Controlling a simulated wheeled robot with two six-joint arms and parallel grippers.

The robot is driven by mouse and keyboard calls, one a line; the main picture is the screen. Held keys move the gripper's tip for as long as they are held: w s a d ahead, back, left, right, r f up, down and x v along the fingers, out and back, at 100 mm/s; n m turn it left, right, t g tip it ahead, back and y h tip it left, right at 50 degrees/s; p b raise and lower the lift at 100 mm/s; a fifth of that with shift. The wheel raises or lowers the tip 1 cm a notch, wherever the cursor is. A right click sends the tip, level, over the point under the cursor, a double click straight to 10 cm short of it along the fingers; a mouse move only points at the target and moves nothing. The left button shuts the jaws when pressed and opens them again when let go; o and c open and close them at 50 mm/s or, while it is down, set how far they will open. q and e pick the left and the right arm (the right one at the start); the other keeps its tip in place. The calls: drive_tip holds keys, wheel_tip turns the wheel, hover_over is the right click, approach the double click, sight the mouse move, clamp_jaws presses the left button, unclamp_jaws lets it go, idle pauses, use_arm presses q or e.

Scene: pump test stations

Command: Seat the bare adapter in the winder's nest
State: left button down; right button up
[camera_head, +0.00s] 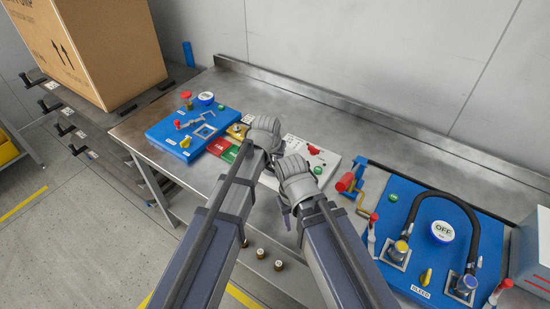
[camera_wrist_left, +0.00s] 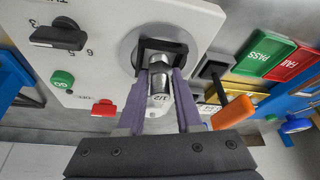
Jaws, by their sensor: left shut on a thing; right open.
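The adapter (camera_wrist_left: 159,84) is a short metal cylinder with a marked pale collar in the left wrist view. My left gripper (camera_wrist_left: 160,78) is shut on it, one purple finger on each side. Its far end is at the black nest (camera_wrist_left: 150,46) on a grey round disc of the white winder (camera_wrist_left: 108,62). I cannot tell whether it is seated or just in front. In the head view the winder (camera_head: 325,163) is partly covered by my arms. My left gripper (camera_head: 274,155) hides the adapter there. My right gripper (camera_head: 285,210) is open and empty near the bench's front edge.
A blue station (camera_head: 165,131) stands left, with green PASS (camera_wrist_left: 265,52) and red FAIL (camera_wrist_left: 294,62) areas beside the winder. An orange-handled part (camera_wrist_left: 232,113) is close right of my left fingers. A blue pump station (camera_head: 405,213) with a black hose stands right.

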use_arm(q)
drive_tip(key=shift+s+f, duration=0.15)
drive_tip(key=shift+s, duration=0.05)
use_arm(e)
drive_tip(key=shift+f, duration=0.15)
use_arm(q)
drive_tip(key=c, duration=0.7)
unclamp_jaws()
drive_tip(key=shift+o, duration=0.8)
drive_tip(key=shift+w+r+p, duration=0.1)
drive_tip(key=shift+r+p, duration=0.25)
drive_tip(key=shift+r, duration=0.05)
use_arm(e)
drive_tip(key=shift+r, duration=0.4)
use_arm(q)
wheel_tip(320, 180, up, 7)
drive_tip(key=p, duration=0.7)
drive_tip(key=shift+w+r, duration=0.1)
drive_tip(key=shift+r, duration=0.05)
use_arm(e)
wheel_tip(320, 180, up, 7)
drive_tip(key=shift+r, duration=0.1)
